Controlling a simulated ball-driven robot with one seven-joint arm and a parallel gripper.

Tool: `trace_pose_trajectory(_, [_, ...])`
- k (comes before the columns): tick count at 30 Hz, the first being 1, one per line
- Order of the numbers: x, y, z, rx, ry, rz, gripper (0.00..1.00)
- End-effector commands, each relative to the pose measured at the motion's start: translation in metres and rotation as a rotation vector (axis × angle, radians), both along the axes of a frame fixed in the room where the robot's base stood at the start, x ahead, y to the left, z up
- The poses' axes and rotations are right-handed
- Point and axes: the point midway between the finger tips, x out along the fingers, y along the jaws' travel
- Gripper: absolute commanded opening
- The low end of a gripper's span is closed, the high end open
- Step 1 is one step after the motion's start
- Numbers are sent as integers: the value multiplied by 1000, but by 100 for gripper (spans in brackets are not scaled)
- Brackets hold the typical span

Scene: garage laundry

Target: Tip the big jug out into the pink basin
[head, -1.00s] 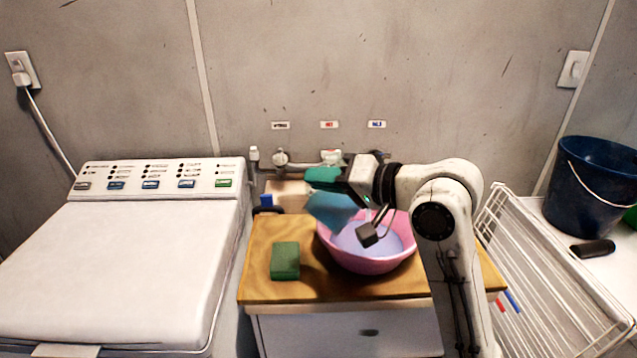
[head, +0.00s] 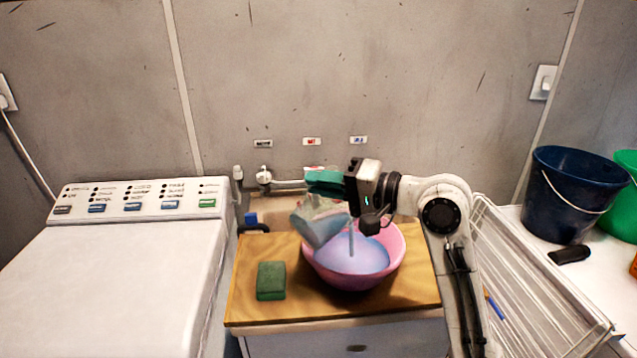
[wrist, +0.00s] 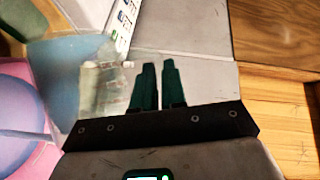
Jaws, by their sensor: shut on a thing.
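The big jug (head: 318,222) is see-through, with pale bluish liquid low in it. It is tilted over the left rim of the pink basin (head: 393,268). A thin stream (head: 351,242) falls from it into the basin, which holds lilac-blue liquid. My gripper (head: 325,180) has green fingers and is shut on the jug near its top, above the basin. In the wrist view the fingers (wrist: 158,75) lie close together, with the clear jug wall (wrist: 105,85) beside them. The basin (wrist: 15,115) shows at the left there. The exact grip point is unclear.
A green sponge (head: 271,281) lies on the wooden top (head: 245,308), left of the basin. A white washing machine (head: 120,285) stands at left. A drying rack (head: 530,275), dark blue bucket (head: 570,190) and green bucket (head: 622,205) are at right. A tap (head: 264,177) is behind.

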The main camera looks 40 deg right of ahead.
Motion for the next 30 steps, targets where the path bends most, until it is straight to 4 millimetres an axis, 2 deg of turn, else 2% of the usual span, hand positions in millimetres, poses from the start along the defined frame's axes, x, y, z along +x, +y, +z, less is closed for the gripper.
trace_pose_trajectory(20, [1, -20, 27, 156, 8, 0, 0])
trace_pose_trajectory(30, [2, -37, 27, 271, 15, -2, 0])
